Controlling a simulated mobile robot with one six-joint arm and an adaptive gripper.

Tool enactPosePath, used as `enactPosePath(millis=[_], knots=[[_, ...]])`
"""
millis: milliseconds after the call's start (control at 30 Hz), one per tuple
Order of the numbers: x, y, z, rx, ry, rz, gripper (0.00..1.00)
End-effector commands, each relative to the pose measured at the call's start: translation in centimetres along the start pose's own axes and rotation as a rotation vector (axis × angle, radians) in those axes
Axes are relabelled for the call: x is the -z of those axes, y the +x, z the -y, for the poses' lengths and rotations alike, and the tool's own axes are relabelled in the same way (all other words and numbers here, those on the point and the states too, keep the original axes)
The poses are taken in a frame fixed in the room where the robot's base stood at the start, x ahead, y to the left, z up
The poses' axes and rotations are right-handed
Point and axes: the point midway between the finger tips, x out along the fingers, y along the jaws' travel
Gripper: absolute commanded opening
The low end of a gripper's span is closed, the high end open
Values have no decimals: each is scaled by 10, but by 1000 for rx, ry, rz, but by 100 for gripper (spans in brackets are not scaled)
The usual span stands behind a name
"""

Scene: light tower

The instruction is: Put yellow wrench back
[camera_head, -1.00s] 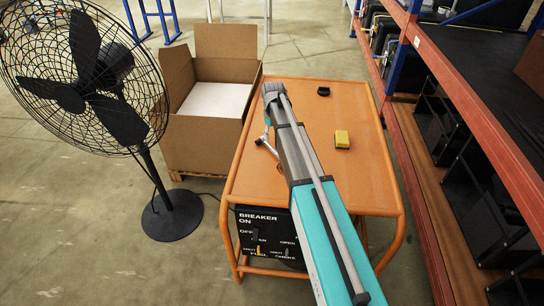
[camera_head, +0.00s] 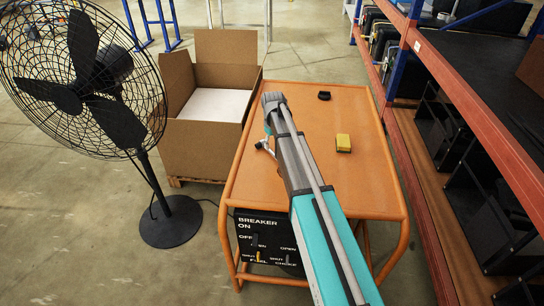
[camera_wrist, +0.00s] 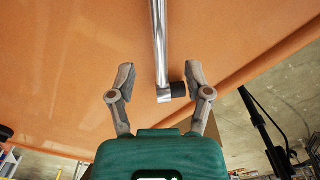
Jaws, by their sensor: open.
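I make out no yellow wrench in either view. A yellow block (camera_head: 343,143) lies on the orange cart top (camera_head: 320,190), right of my arm. A shiny metal bar with a black end piece (camera_wrist: 178,90) shows in the wrist view, its lower end between my fingers; a small silver piece (camera_head: 265,147) shows beside my arm in the head view. My gripper (camera_wrist: 158,76) is open, with a finger on each side of the bar. I cannot tell if the right finger touches the black end. In the head view my arm hides the fingers.
A small black object (camera_head: 324,95) lies at the cart's far edge. A black breaker panel (camera_head: 268,240) is on its near side. A large fan (camera_head: 172,220) and an open cardboard box (camera_head: 205,143) stand left. An orange-and-blue shelf rack (camera_head: 450,90) runs along the right.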

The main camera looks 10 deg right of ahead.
Motion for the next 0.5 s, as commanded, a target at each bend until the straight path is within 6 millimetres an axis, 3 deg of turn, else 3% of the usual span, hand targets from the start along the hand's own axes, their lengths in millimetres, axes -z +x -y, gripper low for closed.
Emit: enactPosePath(millis=[500], knots=[[-2,38,0,0,0,0,65]])
